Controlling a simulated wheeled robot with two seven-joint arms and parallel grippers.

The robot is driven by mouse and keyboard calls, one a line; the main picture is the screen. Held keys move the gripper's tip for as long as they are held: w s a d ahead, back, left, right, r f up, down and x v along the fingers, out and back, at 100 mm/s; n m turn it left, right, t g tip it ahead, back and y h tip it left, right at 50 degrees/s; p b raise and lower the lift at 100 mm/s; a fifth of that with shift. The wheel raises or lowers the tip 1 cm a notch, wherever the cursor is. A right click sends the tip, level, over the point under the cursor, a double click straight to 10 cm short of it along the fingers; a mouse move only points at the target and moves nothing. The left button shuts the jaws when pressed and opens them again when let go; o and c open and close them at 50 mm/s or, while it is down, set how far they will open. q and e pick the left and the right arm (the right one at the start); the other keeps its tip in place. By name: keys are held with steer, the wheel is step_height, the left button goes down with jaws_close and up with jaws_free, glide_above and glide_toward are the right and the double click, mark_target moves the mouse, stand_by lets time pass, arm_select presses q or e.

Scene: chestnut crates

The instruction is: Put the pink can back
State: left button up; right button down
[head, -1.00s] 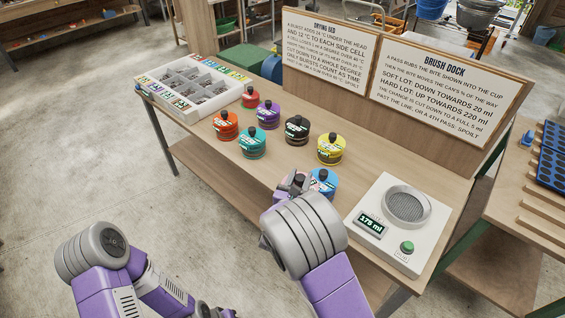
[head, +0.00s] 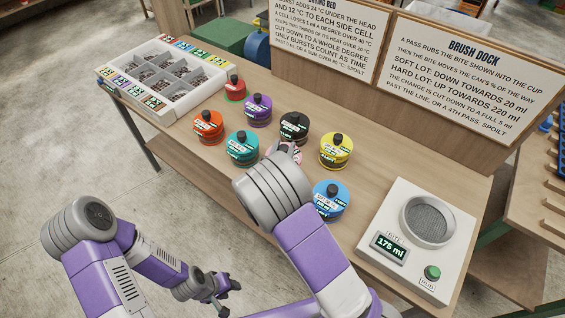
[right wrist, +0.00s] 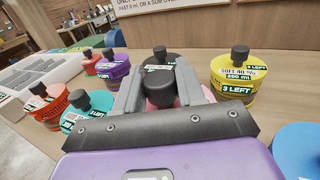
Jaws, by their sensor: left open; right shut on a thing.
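The pink can (head: 291,158) is mostly hidden behind my right wrist in the head view. In the right wrist view, its dark knob (right wrist: 160,82) sits between the fingers of my right gripper (right wrist: 167,72), which is shut on it, with a little pink showing behind. I cannot tell whether the can touches the bench. It is among the other cans, between the teal can (head: 242,148) and the yellow can (head: 336,150), in front of the black can (head: 294,127). My left gripper (head: 227,292) is open and empty, low in front of the bench.
The blue can (head: 330,202) stands right of my right wrist. The brush dock (head: 445,230), reading 175 ml, is at the bench's right. Orange (head: 208,126), purple (head: 257,110) and red (head: 235,89) cans stand left. A white compartment tray (head: 150,105) is at the far left.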

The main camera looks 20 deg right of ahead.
steer(key=shift+w+f+b, duration=0.1)
steer(key=shift+f+b, duration=0.45)
steer(key=shift+f, duration=1.95)
steer(key=shift+f, duration=0.15)
steer(key=c, duration=0.7)
jaws_free()
steer(key=shift+r, duration=0.2)
steer(key=v, duration=1.2)
steer(key=shift+f+p, duration=0.1)
steer(key=shift+p, duration=0.3)
